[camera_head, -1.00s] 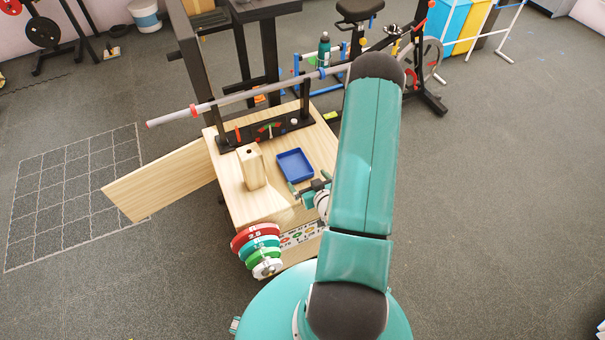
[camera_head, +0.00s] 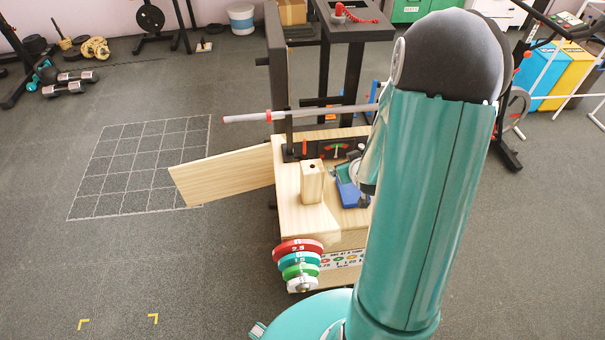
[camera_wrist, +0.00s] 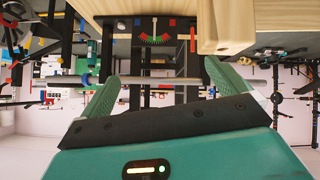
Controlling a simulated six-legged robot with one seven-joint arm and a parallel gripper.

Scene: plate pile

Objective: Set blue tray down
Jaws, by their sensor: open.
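The blue tray (camera_head: 348,192) is on the wooden box top (camera_head: 291,190), right of the wooden block (camera_head: 313,183), in the head view. My arm hides its right part. My gripper, by the tray, is mostly hidden behind my arm in that view. The wrist view looks upside down and shows the two green fingers of my gripper (camera_wrist: 161,70) spread apart, with nothing between them. The tray does not show in the wrist view. I cannot tell whether any part of my gripper touches the tray.
A grey bar (camera_head: 290,114) crosses behind the box top. A wooden panel (camera_head: 222,174) sticks out left. Coloured weight plates (camera_head: 298,262) hang at the box's front. A gauge panel (camera_wrist: 155,30) stands at the back. The floor to the left is open.

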